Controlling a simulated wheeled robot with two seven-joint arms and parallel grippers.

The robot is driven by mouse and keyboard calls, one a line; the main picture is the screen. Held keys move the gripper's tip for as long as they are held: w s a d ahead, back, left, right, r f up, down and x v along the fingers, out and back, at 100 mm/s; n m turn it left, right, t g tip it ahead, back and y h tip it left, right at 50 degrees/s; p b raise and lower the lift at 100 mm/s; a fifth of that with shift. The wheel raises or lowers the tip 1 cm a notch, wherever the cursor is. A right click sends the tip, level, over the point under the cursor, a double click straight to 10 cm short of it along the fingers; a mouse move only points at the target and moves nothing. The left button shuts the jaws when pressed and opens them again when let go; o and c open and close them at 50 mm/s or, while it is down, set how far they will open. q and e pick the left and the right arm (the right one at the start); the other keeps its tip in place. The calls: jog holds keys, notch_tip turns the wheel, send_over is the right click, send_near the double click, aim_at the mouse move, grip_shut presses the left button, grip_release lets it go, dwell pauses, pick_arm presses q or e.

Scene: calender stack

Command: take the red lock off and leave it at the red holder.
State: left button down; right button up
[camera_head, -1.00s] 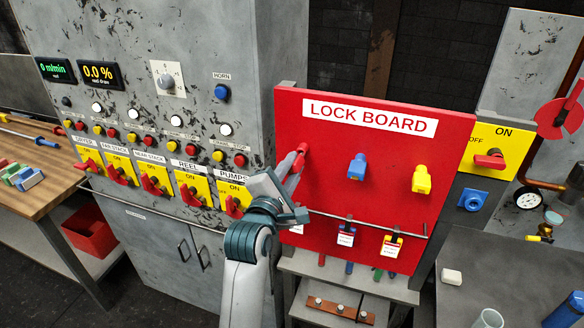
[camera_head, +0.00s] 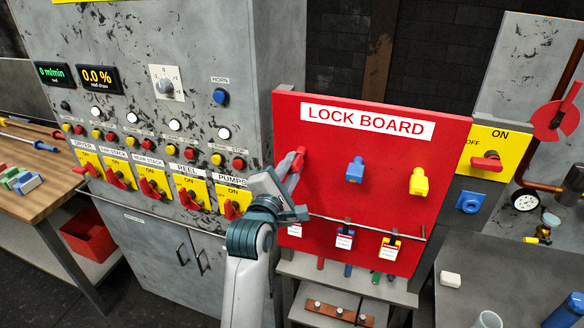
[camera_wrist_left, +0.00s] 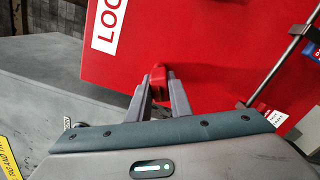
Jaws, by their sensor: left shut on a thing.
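The red lock (camera_head: 299,156) is at the left side of the red lock board (camera_head: 330,185), level with the blue and yellow locks. My left gripper (camera_head: 292,180) is shut on the red lock, with the lock's upper end showing past the fingertips. In the left wrist view the red lock (camera_wrist_left: 158,78) sits between the two fingers, in front of the board's red face. Whether the lock touches the board or a peg cannot be told. The red holder cannot be picked out for sure. My right gripper is not in view.
A blue lock (camera_head: 355,170) and a yellow lock (camera_head: 418,182) hang on the board. Below them a metal rail (camera_head: 370,228) carries several tags. The grey cabinet (camera_head: 240,60) with yellow switches stands left of the board. A red bin (camera_head: 90,232) is under the wooden bench.

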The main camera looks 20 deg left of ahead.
pick_arm(q)
jog(key=shift+w+d+r, duration=0.2)
jog(key=shift+w+d, duration=0.1)
jog(key=shift+w, duration=0.45)
